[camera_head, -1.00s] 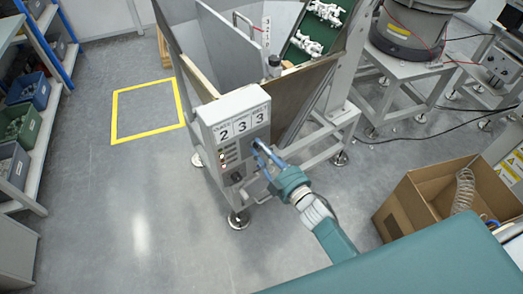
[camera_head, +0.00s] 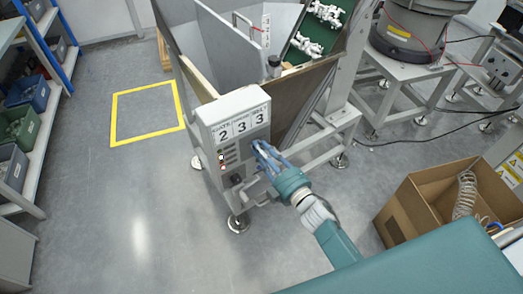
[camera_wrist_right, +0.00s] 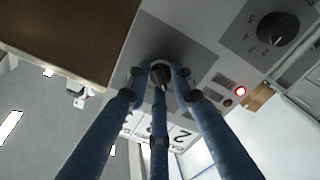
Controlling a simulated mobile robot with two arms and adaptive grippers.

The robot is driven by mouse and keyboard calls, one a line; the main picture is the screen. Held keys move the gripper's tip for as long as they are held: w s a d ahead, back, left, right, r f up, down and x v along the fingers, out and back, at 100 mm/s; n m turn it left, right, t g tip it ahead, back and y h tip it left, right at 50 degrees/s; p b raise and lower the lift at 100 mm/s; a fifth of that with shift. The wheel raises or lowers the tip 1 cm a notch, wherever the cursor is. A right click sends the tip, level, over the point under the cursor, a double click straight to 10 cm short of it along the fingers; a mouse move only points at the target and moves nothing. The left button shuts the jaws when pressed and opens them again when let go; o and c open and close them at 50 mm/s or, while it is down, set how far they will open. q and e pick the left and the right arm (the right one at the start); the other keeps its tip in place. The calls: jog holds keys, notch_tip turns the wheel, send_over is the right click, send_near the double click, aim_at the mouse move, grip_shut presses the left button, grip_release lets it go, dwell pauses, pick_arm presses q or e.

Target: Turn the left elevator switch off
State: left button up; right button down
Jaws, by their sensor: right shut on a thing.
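In the right wrist view, the three fingers close around a dark rotary switch (camera_wrist_right: 161,73) on a grey plate. The switch is partly hidden by the fingers. A second black knob (camera_wrist_right: 270,30) with numbers around it sits apart; it also shows low on the box in the head view (camera_head: 236,179). My left gripper is not in view.
Small lights sit on the panel, one glowing red (camera_wrist_right: 240,91). An open cardboard box (camera_head: 415,213) stands to the right of my arm. The metal frame legs stand around the box. A yellow floor square (camera_head: 147,111) and the floor at left are clear.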

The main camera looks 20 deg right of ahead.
jog(key=shift+f, duration=0.25)
jog(key=c, duration=1.5)
grip_release()
jog(key=shift+r, duration=0.1)
jog(key=v, duration=1.2)
